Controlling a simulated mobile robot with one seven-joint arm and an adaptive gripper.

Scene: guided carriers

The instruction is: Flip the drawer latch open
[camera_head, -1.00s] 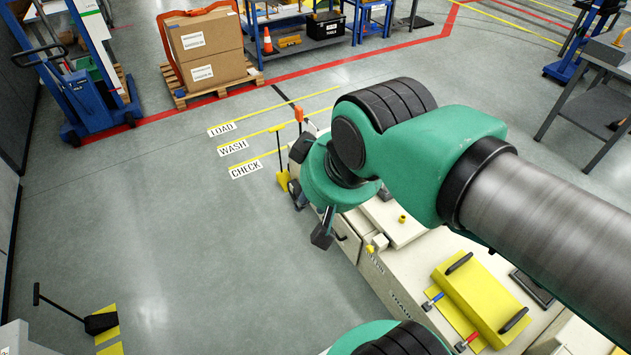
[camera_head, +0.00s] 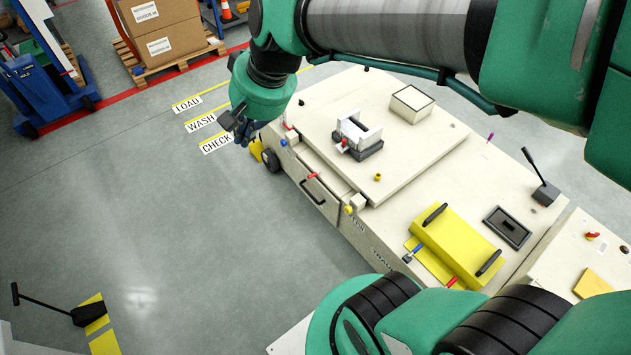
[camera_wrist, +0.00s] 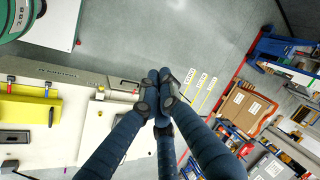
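The drawer (camera_head: 325,195) is in the side of the cream carrier (camera_head: 420,215), with a dark bar handle (camera_head: 313,191) on its front. A small red lever (camera_head: 312,175), which looks like the latch, lies at the drawer's top edge. The drawer looks shut. My gripper (camera_head: 240,128) is left of the drawer, beyond the carrier's far left corner, apart from the lever. In the wrist view its dark blue fingers (camera_wrist: 158,92) come together with nothing seen between them. They hide part of the carrier's edge there.
On the carrier top are a white bracket (camera_head: 358,132), a cream box (camera_head: 411,103), a yellow knob (camera_head: 378,177) and a yellow cover (camera_head: 455,245) with dark handles. A black lever (camera_head: 541,175) stands at the right.

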